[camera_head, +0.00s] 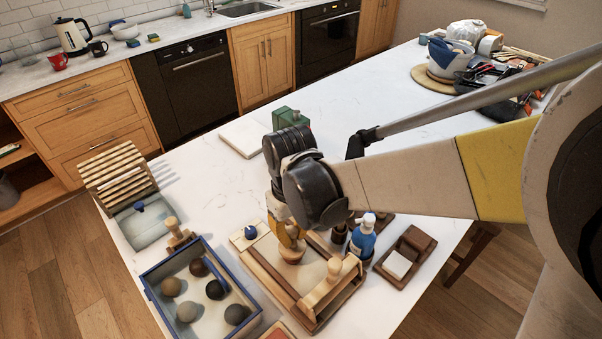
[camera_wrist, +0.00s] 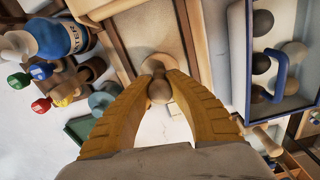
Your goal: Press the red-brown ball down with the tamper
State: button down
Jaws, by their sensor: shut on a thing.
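My gripper (camera_wrist: 158,92) is shut on the knob of a wooden tamper (camera_wrist: 160,64) with a round base; the tamper also shows below my gripper (camera_head: 288,238) in the head view (camera_head: 293,256). It is over the pale board of a wooden tray (camera_head: 268,272). I cannot tell whether its base touches the board, and anything under it is hidden. A ball that looks red-brown (camera_head: 199,267) lies at the back of a blue-rimmed box (camera_head: 246,294), left of my gripper. Tan, black, grey and dark brown balls lie there too.
A knob-handled wooden block (camera_head: 334,270) lies across the tray's right side. A blue-and-white bottle (camera_head: 363,238) and a small wooden box (camera_head: 405,258) stand to its right. A slatted rack (camera_head: 117,178) is at the left.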

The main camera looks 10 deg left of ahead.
jog(key=shift+f+b, duration=0.6)
jog(key=shift+f, duration=0.2)
jog(key=shift+r, duration=0.1)
jog(key=shift+r+p, duration=0.7)
jog(key=shift+r, duration=0.2)
notch_tip(320, 180, up, 5)
jog(key=p, duration=0.4)
dwell(0.4)
